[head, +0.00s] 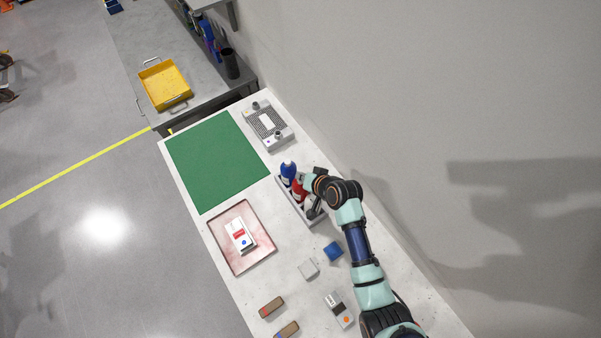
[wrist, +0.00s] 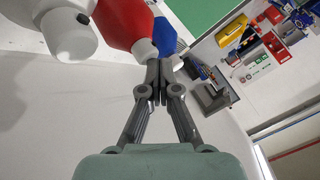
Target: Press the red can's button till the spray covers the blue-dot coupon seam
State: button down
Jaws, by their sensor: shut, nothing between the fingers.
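The red can (head: 299,190) stands in a grey rack (head: 284,193) beside a blue can (head: 288,170). In the wrist view, the red can (wrist: 122,22) shows its red body and a white tip. My gripper (wrist: 160,66) is shut and empty, its fingertips close to that white tip; I cannot tell whether they touch. In the head view my gripper is partly hidden by my wrist. A white coupon (head: 233,228) with a red patch and a blue dot lies in a pinkish tray (head: 221,247). I cannot make out its seam.
A white-topped item (wrist: 68,35) is beside the red can. A green mat (head: 210,160) and a grey fixture (head: 268,125) lie farther back. A blue block (head: 333,251), a grey block (head: 309,269), a dotted device (head: 339,310) and brown blocks (head: 271,307) occupy the front.

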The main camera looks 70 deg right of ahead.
jog(key=shift+f, duration=0.35)
jog(key=shift+a+r+p, duration=0.15)
jog(key=shift+r+p, duration=0.2)
jog(key=shift+p, duration=0.1)
notch_tip(320, 180, up, 6)
jog(key=p, duration=0.6)
jog(key=shift+r, duration=0.2)
jog(key=shift+f, duration=0.1)
dwell(0.4)
